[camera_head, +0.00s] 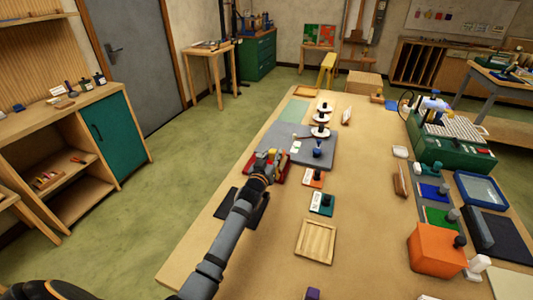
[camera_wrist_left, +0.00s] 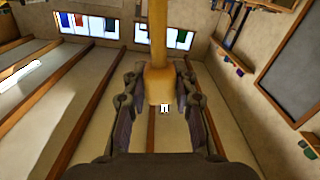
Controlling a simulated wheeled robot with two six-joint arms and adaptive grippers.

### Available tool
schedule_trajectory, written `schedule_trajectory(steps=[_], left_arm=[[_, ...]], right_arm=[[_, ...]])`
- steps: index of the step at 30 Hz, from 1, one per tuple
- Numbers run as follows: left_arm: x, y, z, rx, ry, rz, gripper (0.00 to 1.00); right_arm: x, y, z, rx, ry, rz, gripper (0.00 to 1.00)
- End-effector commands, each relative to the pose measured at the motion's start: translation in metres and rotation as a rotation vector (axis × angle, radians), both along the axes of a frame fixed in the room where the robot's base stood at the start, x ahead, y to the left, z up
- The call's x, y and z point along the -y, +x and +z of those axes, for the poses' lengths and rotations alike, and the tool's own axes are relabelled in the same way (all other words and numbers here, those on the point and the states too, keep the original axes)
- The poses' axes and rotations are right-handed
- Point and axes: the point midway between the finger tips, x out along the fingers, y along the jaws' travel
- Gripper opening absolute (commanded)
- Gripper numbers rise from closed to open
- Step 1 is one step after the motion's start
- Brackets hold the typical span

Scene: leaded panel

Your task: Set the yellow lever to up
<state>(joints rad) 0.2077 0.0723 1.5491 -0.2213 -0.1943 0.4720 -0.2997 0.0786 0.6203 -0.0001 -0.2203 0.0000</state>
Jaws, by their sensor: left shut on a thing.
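The yellow lever (camera_wrist_left: 158,82) lies between the two fingers of my left gripper (camera_wrist_left: 159,98) in the left wrist view. Its thin shaft runs to the top edge of that picture and its thicker end is between the finger pads. In the head view my left gripper (camera_head: 264,160) is at the left part of the table, over a red base (camera_head: 281,173) that it partly covers. A bit of yellow (camera_head: 272,153) shows at the fingertips. The gripper is shut on the lever. The lever's exact angle is hard to tell. My right gripper is not in view.
A grey board (camera_head: 286,137) with stacked white discs (camera_head: 321,131) and a blue knob (camera_head: 317,152) stands just beyond. Small switch blocks (camera_head: 321,203) and a wooden tray (camera_head: 316,241) lie nearer. An orange box (camera_head: 435,250) stands at the right. The table's middle is fairly clear.

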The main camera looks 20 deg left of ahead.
Motion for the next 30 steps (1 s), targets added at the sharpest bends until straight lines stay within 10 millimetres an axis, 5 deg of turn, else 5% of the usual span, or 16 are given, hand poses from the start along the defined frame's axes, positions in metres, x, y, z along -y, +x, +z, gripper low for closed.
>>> schedule_trajectory(steps=[12,29,30], left_arm=[[0.02,0.001,0.001,-0.011,0.175,0.0,0.0],[0.022,0.001,0.0,-0.014,0.204,0.0,0.0],[0.022,0.001,0.0,-0.014,0.204,0.0,0.32]], right_arm=[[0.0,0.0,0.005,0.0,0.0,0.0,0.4],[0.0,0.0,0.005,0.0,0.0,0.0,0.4],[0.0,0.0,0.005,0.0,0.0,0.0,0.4]])
